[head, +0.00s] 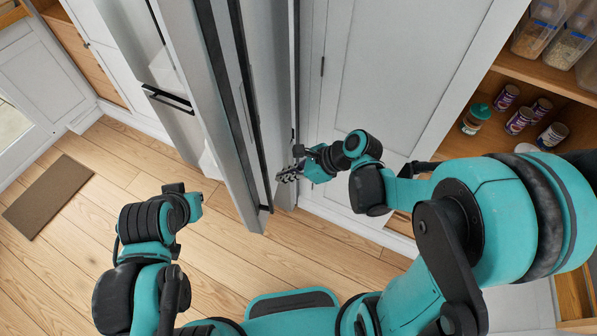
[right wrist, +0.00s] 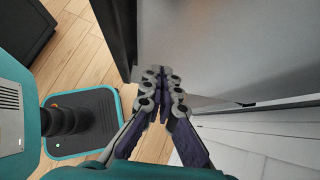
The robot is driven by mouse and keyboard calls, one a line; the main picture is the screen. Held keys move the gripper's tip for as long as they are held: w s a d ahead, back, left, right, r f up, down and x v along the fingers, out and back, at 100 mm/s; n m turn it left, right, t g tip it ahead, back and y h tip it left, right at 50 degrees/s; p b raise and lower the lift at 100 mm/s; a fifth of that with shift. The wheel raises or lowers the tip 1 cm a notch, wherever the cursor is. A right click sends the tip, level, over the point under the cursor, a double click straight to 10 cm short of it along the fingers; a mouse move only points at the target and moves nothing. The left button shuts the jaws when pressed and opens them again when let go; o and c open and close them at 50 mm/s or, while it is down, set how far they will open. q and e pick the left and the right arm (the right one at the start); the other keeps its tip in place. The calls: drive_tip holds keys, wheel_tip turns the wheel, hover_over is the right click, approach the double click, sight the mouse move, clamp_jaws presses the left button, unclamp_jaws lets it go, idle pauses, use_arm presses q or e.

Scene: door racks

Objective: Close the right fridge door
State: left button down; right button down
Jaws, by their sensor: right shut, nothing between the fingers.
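The right fridge door (head: 268,90) stands open in the head view as a tall grey panel with a dark edge strip. My right gripper (head: 288,176) is just to the right of its lower part. In the right wrist view, my right gripper (right wrist: 162,88) is shut and empty, with its fingertips in front of a plain grey panel (right wrist: 225,40), apparently the door. I cannot tell whether they touch it. My left arm is low at left in the head view; its fingers do not show.
Another grey fridge panel (head: 190,80) stands to the left. A white cabinet front (head: 385,70) is on the right, with an open wooden shelf (head: 555,80) holding several cans and containers. A brown mat (head: 48,197) lies on the wooden floor (head: 110,190), which is mostly clear.

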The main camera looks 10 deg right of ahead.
sight(260, 176)
drive_tip(key=shift+w+a, duration=0.25)
drive_tip(key=shift+a, duration=0.4)
drive_tip(key=shift+w+a, duration=0.25)
drive_tip(key=shift+a, duration=0.45)
drive_tip(key=shift+w+a, duration=0.25)
drive_tip(key=shift+a, duration=0.4)
drive_tip(key=shift+a, duration=0.1)
